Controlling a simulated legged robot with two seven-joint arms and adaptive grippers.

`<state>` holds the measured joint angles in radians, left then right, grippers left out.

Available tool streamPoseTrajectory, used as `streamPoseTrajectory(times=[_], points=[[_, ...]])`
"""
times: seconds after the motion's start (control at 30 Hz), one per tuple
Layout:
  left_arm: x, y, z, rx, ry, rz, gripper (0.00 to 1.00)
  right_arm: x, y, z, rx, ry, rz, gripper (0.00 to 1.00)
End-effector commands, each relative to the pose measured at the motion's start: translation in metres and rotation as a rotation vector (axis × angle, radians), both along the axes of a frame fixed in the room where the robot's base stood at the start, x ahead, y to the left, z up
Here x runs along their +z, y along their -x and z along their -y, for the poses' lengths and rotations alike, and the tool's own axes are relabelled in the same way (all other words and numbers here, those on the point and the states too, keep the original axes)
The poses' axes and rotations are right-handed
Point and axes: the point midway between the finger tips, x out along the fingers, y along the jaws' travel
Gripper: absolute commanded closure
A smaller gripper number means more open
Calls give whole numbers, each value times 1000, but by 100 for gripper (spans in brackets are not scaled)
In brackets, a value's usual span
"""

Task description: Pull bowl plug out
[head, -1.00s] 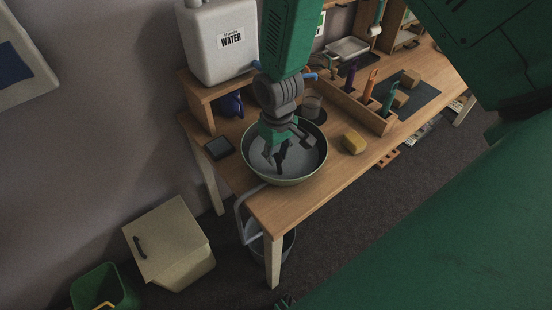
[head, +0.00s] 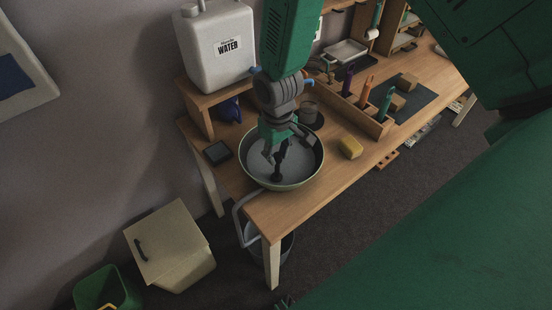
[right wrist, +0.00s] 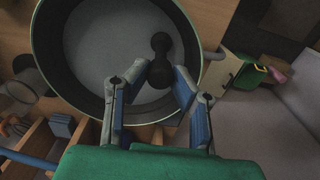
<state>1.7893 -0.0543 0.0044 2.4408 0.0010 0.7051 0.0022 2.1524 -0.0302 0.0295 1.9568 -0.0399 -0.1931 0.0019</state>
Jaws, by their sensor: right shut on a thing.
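The bowl (head: 317,174), grey inside with a pale green rim, sits near the table's front left corner. It fills the upper left of the right wrist view (right wrist: 46,72). My right gripper (head: 273,160) reaches down into it from above. The dark plug (right wrist: 159,74), with a round knob and a wider end, shows between the fingertips in the right wrist view. The gripper is shut on it. In the head view the plug (head: 277,174) is a small dark shape below the fingers, partly hidden. I cannot tell whether it is clear of the bowl's bottom. My left gripper is not in view.
A yellow sponge (head: 350,147) lies right of the bowl. A wooden tool holder (head: 365,121), a dark cup (head: 308,112) and a white water container (head: 216,56) stand behind. A grey drain pipe (head: 237,222) runs below the table edge above a bucket (head: 284,248).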

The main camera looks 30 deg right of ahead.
Motion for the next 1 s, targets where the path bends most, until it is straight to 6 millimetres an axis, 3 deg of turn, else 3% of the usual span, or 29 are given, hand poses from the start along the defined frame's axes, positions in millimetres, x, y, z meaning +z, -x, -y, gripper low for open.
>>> streamPoseTrajectory(times=[0.47, 1.0], points=[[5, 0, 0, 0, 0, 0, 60, 5, 0, -1, 0, 1, 1, 100], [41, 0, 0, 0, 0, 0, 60, 44, 0, 0, -1, 0, 1, 100]])
